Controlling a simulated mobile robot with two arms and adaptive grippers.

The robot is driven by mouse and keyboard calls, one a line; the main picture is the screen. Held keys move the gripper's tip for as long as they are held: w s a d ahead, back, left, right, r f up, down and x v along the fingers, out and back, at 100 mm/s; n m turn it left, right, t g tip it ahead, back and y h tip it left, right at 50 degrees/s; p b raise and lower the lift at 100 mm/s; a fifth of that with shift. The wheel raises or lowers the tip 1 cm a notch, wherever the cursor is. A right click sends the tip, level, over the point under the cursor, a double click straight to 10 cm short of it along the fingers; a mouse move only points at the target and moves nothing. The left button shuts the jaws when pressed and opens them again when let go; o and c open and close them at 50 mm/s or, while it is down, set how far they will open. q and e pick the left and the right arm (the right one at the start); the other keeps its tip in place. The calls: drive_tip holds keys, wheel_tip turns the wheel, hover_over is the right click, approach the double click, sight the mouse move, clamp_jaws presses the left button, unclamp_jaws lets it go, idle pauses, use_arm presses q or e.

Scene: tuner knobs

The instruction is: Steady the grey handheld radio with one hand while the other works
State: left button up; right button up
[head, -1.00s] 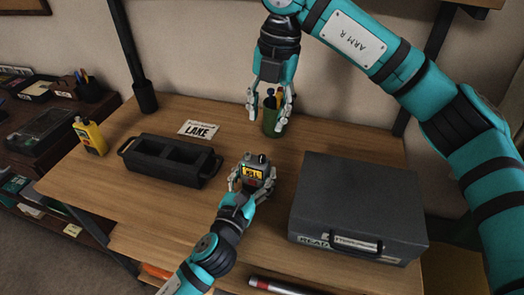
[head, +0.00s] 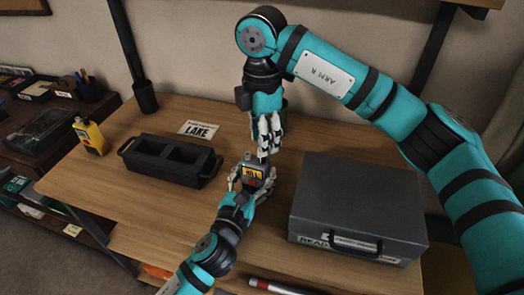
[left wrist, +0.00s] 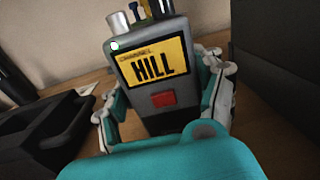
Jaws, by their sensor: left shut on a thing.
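The grey handheld radio (head: 253,171) stands on the wooden table between the fingers of my left gripper (head: 250,183), which is shut on its sides. In the left wrist view the radio (left wrist: 172,112) has a yellow screen reading "CHANNEL HILL", a red button and small knobs on top (left wrist: 118,24). My right gripper (head: 264,147) points down just above the radio's top, fingers close together. Whether it touches a knob is too small to tell. A card (head: 200,131) on the table reads "LAKE".
A black two-compartment tray (head: 171,160) lies left of the radio, with a yellow device (head: 91,138) farther left. A grey case (head: 357,200) stands close on the right. Bare table lies between tray and radio.

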sight(262, 159)
drive_tip(key=shift+f, duration=2.3)
clamp_jaws()
